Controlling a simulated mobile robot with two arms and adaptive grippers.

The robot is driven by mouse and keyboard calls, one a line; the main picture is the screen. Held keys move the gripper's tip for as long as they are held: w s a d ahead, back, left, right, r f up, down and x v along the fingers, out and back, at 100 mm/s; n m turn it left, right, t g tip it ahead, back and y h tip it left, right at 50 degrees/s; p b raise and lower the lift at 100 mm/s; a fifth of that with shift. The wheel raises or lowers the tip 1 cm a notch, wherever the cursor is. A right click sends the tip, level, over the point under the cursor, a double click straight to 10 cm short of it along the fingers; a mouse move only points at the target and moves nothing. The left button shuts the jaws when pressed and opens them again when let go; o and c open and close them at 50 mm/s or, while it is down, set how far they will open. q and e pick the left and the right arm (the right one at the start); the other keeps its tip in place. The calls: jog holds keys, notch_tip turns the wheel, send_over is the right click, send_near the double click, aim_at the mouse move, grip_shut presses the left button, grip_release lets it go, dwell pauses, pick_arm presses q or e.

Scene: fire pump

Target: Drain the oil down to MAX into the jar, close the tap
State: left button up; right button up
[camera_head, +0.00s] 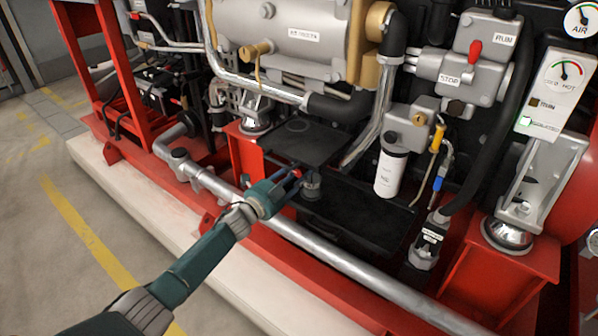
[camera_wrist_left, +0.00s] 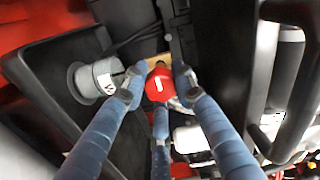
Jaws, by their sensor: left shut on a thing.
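My left gripper (camera_head: 292,180) reaches in from the left, low in front of the engine. In the left wrist view its blue fingers (camera_wrist_left: 160,85) are shut around the red tap handle (camera_wrist_left: 158,84), which has a white mark. Only a little red of the handle (camera_head: 296,172) shows between the fingers in the head view. A grey cylinder, apparently the jar (camera_head: 311,186), stands just right of the fingers. In the left wrist view the jar (camera_wrist_left: 92,82) lies left of the tap, apart from the fingers. The oil level and MAX mark cannot be made out.
A black tray (camera_head: 365,228) lies below. A silver pipe (camera_head: 330,262) and red frame run along the front. A white filter (camera_head: 391,173) and a yellow grip (camera_head: 437,138) are to the right. Open floor (camera_head: 45,260) is at the left.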

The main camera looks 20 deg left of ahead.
pick_arm(q)
jog(key=o, duration=1.1)
jog(key=shift+w+a+r, duration=0.2)
jog(key=shift+a, duration=0.3)
jog(key=shift+o, duration=0.3)
jog(key=shift+f, duration=0.15)
jog(key=shift+s+d, duration=0.15)
jog(key=shift+s, duration=0.05)
jog(key=v, duration=1.1)
jog(key=shift+s, duration=0.4)
